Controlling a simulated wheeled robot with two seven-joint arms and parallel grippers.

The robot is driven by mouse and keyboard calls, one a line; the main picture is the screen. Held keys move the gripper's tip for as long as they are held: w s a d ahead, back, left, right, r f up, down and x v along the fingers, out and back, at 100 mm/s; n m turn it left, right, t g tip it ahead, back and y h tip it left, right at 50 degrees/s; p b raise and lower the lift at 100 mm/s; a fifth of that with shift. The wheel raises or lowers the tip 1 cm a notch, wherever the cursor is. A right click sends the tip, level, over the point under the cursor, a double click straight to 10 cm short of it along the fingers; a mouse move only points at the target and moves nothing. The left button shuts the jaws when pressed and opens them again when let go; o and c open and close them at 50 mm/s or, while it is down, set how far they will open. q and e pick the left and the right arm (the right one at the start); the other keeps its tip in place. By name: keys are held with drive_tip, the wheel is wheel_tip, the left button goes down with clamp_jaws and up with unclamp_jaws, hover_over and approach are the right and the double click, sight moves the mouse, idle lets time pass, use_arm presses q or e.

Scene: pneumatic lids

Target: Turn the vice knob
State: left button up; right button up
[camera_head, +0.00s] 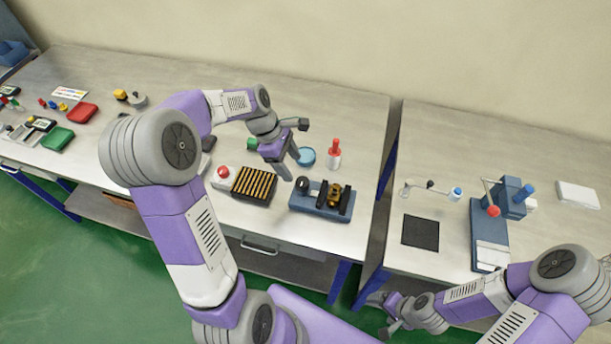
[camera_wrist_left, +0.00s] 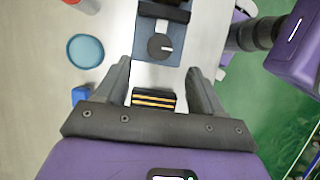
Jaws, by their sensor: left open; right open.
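The vice (camera_head: 321,210) has a blue base, dark jaws and a brass-coloured part between them, and it stands near the front edge of the middle table. Its round black knob (camera_head: 302,185) is at the left end, and it shows with a white mark in the left wrist view (camera_wrist_left: 160,46). My left gripper (camera_head: 292,168) is open and empty, above and just behind the knob end. In the left wrist view the knob lies ahead, between the lines of the two fingers (camera_wrist_left: 158,68). My right gripper (camera_head: 377,315) is open and empty, low in front of the tables' gap.
A black rack of brass rods (camera_head: 256,186) and a red button (camera_head: 223,172) stand left of the vice. A red-capped bottle (camera_head: 334,156) and blue dish (camera_head: 306,157) stand behind it. The right table holds a blue lever press (camera_head: 490,225) and a black mat (camera_head: 420,232).

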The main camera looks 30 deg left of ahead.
sight(301, 181)
use_arm(q)
drive_tip(key=x, duration=0.6)
drive_tip(key=shift+d+f+b, duration=0.15)
drive_tip(key=shift+b, duration=0.25)
drive_tip(key=shift+w+d+f, duration=0.1)
drive_tip(key=shift+d+f, duration=0.1)
drive_tip(key=shift+f, duration=0.35)
drive_tip(key=c, duration=1.1)
drive_tip(key=shift+o, duration=0.2)
drive_tip(key=shift+r+m, duration=0.1)
drive_tip(key=shift+m, duration=0.2)
